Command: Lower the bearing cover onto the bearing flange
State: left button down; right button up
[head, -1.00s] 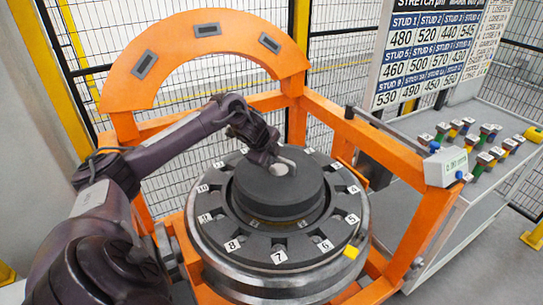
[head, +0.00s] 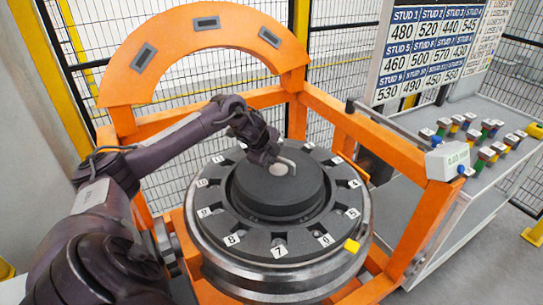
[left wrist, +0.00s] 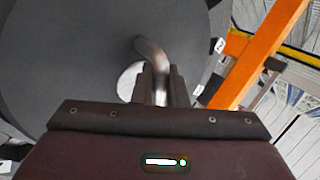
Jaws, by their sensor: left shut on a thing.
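The bearing cover (head: 278,205) is a thick dark disc with a bent metal handle (head: 287,162) on top. My left gripper (head: 275,164) is shut on this handle; the left wrist view shows the rod (left wrist: 153,60) between the fingers. The cover lies level inside the dark numbered ring, which I take as the bearing flange (head: 257,242). No clear gap shows under the cover, but its underside is hidden, so I cannot tell if it touches all round. In the left wrist view the cover (left wrist: 80,60) fills the upper left. My right gripper is not in view.
An orange frame (head: 420,230) surrounds the wheelset, with an orange arch (head: 140,60) behind. A small display box (head: 447,161) sits on its right rail. A grey bench (head: 480,185) with several coloured studs stands to the right.

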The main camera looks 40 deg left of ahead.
pick_arm(q)
jog(key=shift+f+b, duration=0.35)
jog(key=shift+f, duration=0.25)
jog(key=c, duration=1.4)
grip_release()
jog(key=shift+o, duration=0.2)
jog(key=shift+f, duration=0.1)
jog(key=shift+s, duration=0.1)
jog(key=shift+s+r, duration=0.15)
jog(key=shift+r, duration=0.25)
jog(key=b+v, duration=0.2)
jog(key=v, duration=0.5)
jog(key=shift+d, duration=0.1)
